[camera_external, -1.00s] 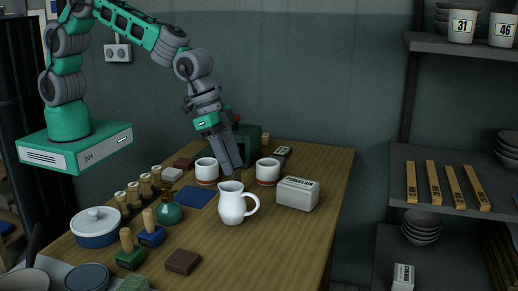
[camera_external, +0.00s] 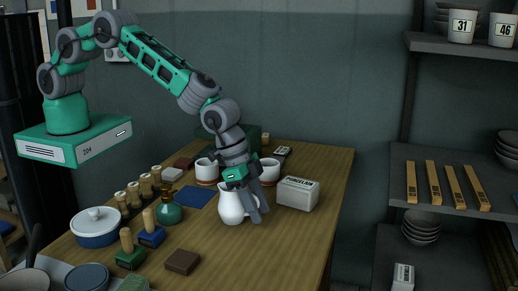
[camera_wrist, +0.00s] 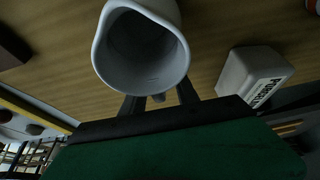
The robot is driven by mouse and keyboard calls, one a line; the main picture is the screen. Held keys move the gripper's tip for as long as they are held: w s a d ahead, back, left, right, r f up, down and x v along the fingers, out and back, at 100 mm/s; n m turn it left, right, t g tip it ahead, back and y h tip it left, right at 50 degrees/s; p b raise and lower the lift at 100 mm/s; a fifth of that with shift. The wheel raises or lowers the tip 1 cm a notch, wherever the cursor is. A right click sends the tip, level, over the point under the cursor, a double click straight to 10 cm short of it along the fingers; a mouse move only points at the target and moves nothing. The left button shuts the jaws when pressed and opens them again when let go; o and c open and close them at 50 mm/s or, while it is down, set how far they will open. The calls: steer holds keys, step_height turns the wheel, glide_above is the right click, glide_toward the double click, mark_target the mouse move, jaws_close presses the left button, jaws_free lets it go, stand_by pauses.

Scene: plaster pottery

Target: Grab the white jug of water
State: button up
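The white jug (camera_external: 230,207) stands upright on the wooden table in the external view, its right side and handle covered by my gripper (camera_external: 256,212). In the wrist view, the jug (camera_wrist: 142,84) is seen from above with its mouth open; I cannot tell whether water is in it. My gripper (camera_wrist: 158,98) has its two dark fingers apart, with what looks like the jug's handle (camera_wrist: 158,97) between them. The fingertips are close to the jug's wall; contact is not clear.
A white lettered block (camera_external: 298,193) sits just right of the jug. Two white cups (camera_external: 206,170) stand behind it. The table right of the brown block is clear.

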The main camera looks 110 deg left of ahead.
jaws_close()
stand_by(1.3)
